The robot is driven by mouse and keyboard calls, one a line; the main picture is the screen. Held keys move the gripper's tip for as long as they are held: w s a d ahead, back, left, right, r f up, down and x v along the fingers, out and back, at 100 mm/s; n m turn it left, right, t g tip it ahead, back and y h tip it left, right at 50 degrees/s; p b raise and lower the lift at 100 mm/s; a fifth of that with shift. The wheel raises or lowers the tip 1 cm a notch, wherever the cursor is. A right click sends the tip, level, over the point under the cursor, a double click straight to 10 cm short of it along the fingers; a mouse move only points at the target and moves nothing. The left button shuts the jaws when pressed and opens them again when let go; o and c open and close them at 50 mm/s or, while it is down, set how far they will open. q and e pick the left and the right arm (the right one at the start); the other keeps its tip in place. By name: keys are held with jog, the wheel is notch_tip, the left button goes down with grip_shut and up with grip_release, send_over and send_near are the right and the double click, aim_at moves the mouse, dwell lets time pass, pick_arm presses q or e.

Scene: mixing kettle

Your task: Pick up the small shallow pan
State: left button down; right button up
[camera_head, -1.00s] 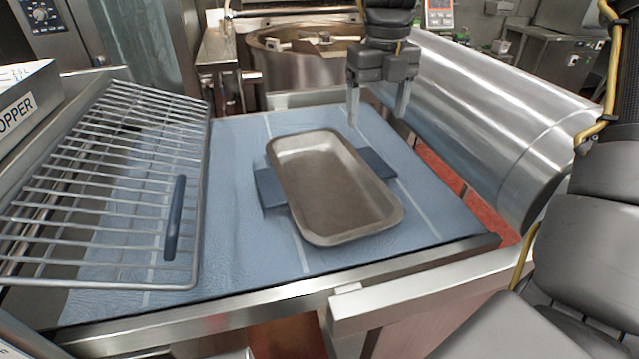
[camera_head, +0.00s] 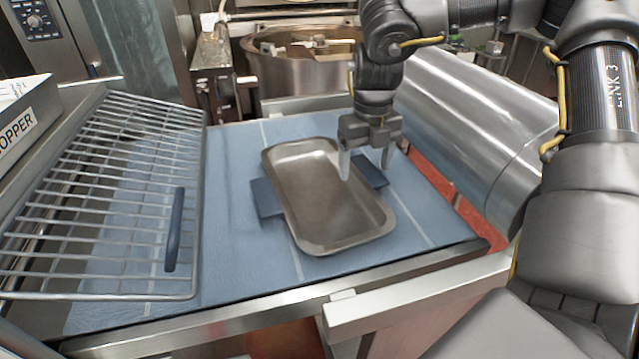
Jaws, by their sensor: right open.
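The small shallow pan (camera_head: 325,200) is a grey metal tray with rounded corners. It lies on the blue table surface, with dark blue handle-like pieces sticking out on its left and right sides. My right gripper (camera_head: 366,172) is open and points down at the pan's right rim, near its far half. One finger appears over the pan's inside and the other outside the rim, by the right blue piece. I cannot tell whether the fingers touch the pan. My left gripper is not in view.
A wire rack (camera_head: 100,200) with a dark blue handle stands at the left. A large shiny metal cylinder (camera_head: 470,125) lies along the right. A round kettle (camera_head: 305,65) is at the back. The blue surface (camera_head: 225,250) is clear in front-left of the pan.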

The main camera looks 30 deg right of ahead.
jog(key=shift+f, duration=0.45)
jog(key=shift+a, duration=0.1)
jog(key=shift+c, duration=0.3)
jog(key=c, duration=1.4)
jog(key=shift+c, duration=0.2)
jog(key=shift+r, duration=0.15)
